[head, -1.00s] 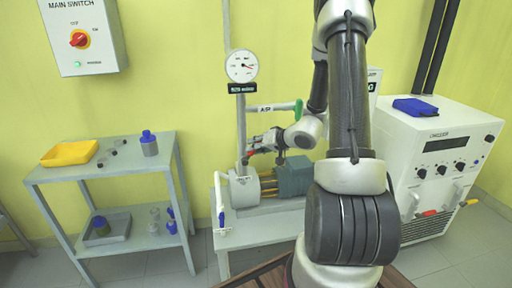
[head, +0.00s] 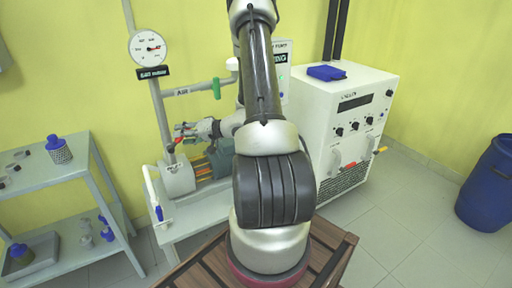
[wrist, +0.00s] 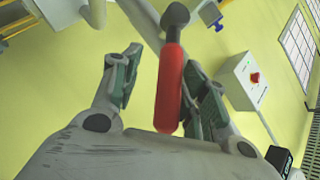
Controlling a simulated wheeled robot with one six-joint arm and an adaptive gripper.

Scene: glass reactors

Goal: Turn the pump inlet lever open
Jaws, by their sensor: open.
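The lever has a red handle (wrist: 168,90) on a dark grey pivot. In the head view my gripper (head: 184,131) is beside the vertical grey pipe, above the pump (head: 180,177). A small bit of the red lever (head: 171,149) shows there, partly hidden by the gripper. I cannot tell whether a finger touches the handle.
A gauge (head: 148,47) tops the vertical pipe. An air pipe with a green handle (head: 216,88) runs just above my gripper. A blue-handled valve (head: 158,212) is at the bench's left. A white cabinet (head: 350,100) stands right; a blue barrel (head: 488,185) is farther right.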

